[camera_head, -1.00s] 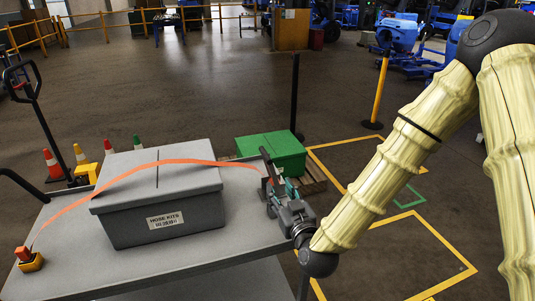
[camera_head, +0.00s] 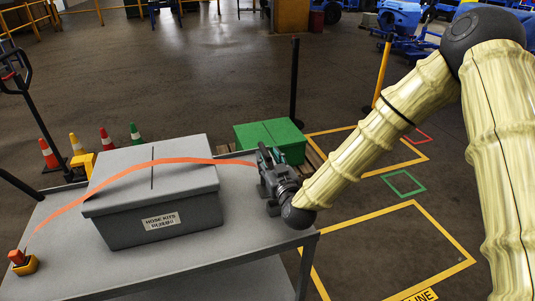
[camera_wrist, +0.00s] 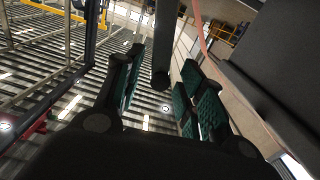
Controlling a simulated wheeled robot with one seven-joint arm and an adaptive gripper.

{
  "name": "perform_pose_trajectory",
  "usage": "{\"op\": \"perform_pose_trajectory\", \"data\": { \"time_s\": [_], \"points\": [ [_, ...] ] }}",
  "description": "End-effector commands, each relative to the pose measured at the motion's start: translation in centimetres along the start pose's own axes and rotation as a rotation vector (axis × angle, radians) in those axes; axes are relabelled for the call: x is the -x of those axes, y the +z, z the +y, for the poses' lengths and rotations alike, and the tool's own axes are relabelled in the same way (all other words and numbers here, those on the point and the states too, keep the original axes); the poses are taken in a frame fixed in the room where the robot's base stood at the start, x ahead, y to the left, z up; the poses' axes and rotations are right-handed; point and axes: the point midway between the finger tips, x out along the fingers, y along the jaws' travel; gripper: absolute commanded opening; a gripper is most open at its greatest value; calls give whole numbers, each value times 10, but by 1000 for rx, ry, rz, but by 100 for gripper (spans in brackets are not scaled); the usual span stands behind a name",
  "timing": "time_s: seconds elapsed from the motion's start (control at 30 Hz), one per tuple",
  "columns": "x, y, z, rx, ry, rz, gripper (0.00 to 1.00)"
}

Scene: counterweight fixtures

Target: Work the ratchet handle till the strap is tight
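An orange strap (camera_head: 190,161) runs from a yellow anchor with an orange top (camera_head: 25,263) on the left over a grey lidded box (camera_head: 160,215). It bows upward in an arch and ends at the right, by my gripper (camera_head: 268,165). The ratchet there is mostly hidden by my gripper in the head view. In the wrist view my gripper (camera_wrist: 163,88) has its two green-padded fingers well apart. A dark upright bar (camera_wrist: 161,45), apparently the ratchet handle, stands between them. I see no clear contact. The strap also shows at the top right (camera_wrist: 202,35).
The box and anchor stand on a grey cart (camera_head: 220,255); its top is clear in front of the box. A green box (camera_head: 290,140) on a pallet and a black post (camera_head: 295,85) stand behind its right end. Cones (camera_head: 106,140) stand behind on the left.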

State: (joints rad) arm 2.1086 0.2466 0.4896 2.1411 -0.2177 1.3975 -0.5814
Motion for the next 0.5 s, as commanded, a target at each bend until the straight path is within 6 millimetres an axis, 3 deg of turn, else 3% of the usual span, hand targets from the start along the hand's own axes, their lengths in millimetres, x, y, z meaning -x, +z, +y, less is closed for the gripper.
{"op": "perform_pose_trajectory", "data": {
  "time_s": [0.2, 0.5],
  "points": [
    [-17, 0, 0, 0, 1, -1, 39],
    [-20, 1, 0, 0, 1, -1, 39]
  ]
}}
